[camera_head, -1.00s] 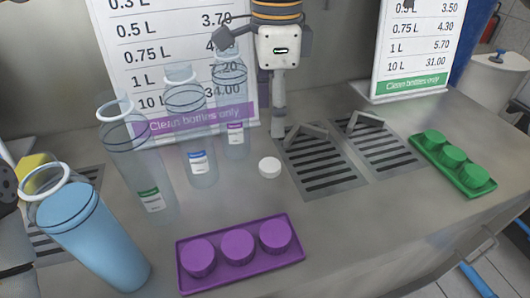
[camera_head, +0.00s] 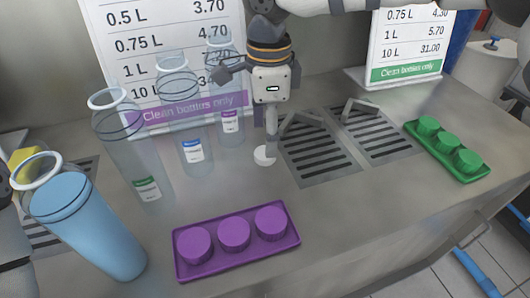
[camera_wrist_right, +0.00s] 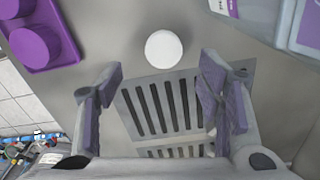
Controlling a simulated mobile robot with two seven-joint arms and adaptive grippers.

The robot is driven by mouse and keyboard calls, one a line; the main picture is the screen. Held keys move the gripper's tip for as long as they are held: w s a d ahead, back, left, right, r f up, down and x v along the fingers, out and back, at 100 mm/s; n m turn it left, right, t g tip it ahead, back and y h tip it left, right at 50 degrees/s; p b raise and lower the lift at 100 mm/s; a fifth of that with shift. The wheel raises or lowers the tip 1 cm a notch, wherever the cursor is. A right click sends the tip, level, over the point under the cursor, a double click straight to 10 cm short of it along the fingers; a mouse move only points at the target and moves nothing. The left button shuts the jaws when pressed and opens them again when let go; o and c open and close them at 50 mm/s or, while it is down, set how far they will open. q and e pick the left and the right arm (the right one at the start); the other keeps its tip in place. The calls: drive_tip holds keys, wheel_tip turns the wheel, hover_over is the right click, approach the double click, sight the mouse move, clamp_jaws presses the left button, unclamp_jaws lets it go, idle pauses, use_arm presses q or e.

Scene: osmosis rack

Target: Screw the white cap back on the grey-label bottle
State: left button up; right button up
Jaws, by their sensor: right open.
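The white cap (camera_head: 262,157) lies on the steel counter, partly hidden by my right gripper (camera_head: 270,138). In the right wrist view the cap (camera_wrist_right: 163,49) is just beyond and between the tips of my open, empty right gripper (camera_wrist_right: 160,72). A bottle of blue liquid (camera_head: 88,228) stands uncapped at the front left, with no label visible. The clear bottles show green, blue and purple labels, so I cannot tell which is the grey-label one. Part of my left arm (camera_head: 10,245) shows at the left edge beside the blue-filled bottle; its fingers are hidden.
Clear open bottles with green (camera_head: 120,135), blue (camera_head: 180,100) and purple (camera_head: 228,85) labels stand behind. A purple cap tray (camera_head: 240,258) is in front and a green one (camera_head: 478,176) at right. Taps stand over drain grates (camera_head: 318,150). Price signs (camera_head: 408,72) stand behind.

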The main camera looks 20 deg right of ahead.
drive_tip(key=f, duration=0.4)
drive_tip(key=shift+w+f, duration=0.25)
drive_tip(key=shift+f, duration=0.1)
drive_tip(key=c, duration=0.8)
